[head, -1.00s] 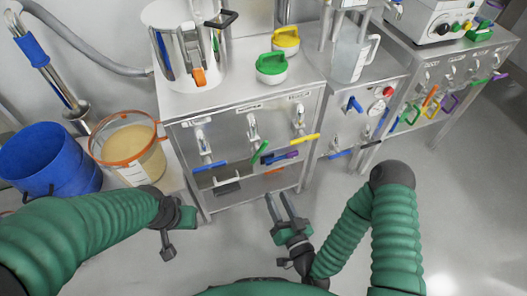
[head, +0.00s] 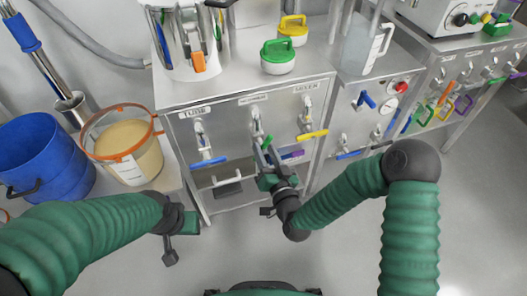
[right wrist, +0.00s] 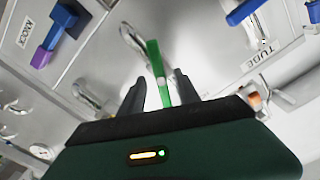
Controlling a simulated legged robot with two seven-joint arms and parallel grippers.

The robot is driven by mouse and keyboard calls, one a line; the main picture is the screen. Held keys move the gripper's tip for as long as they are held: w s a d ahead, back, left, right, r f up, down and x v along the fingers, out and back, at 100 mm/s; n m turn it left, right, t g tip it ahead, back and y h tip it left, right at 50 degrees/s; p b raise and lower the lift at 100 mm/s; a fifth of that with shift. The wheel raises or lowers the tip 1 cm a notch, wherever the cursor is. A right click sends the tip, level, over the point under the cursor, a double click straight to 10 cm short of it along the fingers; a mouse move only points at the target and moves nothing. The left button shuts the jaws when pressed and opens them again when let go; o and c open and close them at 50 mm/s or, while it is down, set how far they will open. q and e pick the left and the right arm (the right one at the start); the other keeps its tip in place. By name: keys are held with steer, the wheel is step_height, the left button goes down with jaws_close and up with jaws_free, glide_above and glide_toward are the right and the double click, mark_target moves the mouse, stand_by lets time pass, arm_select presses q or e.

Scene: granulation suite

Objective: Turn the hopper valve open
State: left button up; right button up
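The steel cabinet front carries three valves with lever handles. The middle valve (head: 256,124) has a green handle (right wrist: 157,72); its label is too small to read, so I cannot confirm it is the hopper valve. In the right wrist view the green handle stands between the two spread fingers of my right gripper (right wrist: 160,92), with gaps showing on both sides. In the head view my right gripper (head: 262,158) is at this valve and hides most of the handle. My left gripper (head: 172,248) hangs apart at the lower left; its opening is unclear.
A blue handle (head: 208,162) under the TUBE label is left of it, a yellow handle (head: 313,135) right. A purple handle (head: 292,155) is close below. A blue bucket (head: 40,160) and a tub of powder (head: 125,150) stand left. The floor in front is clear.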

steer(key=shift+x, duration=0.8)
steer(key=shift+a, duration=0.1)
steer(key=shift+c, duration=0.3)
jaws_close()
steer(key=shift+n, duration=0.3)
steer(key=shift+s+n+p, duration=0.1)
steer(key=shift+n+p, duration=0.2)
steer(key=shift+n, duration=2.3)
steer(key=shift+f, duration=0.1)
